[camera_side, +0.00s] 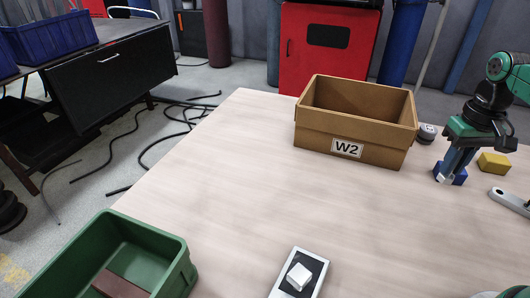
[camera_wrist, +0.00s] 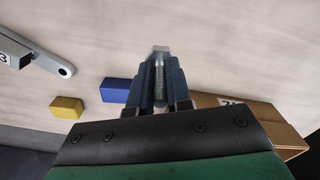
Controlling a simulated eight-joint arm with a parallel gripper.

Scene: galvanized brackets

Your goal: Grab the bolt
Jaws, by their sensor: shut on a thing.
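The bolt (camera_wrist: 159,82) is silver, with a hex head and a threaded shank. In the wrist view it lies between the two blue-grey fingers of my gripper (camera_wrist: 160,72), its head showing past the fingertips. My gripper (camera_side: 446,172) is shut on it. In the side view the gripper points down, low over the right part of the table, and only a small pale bit at the fingertips (camera_side: 441,178) shows, perhaps the bolt's head. I cannot tell whether the bolt touches the table.
A blue block (camera_side: 459,176) and a yellow block (camera_side: 494,163) lie close to the gripper. A grey bracket (camera_side: 511,201) lies right. The brown W2 box (camera_side: 385,150) stands left of the gripper. A green bin (camera_side: 172,274) and a switch box (camera_side: 311,263) are in front. The table's middle is clear.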

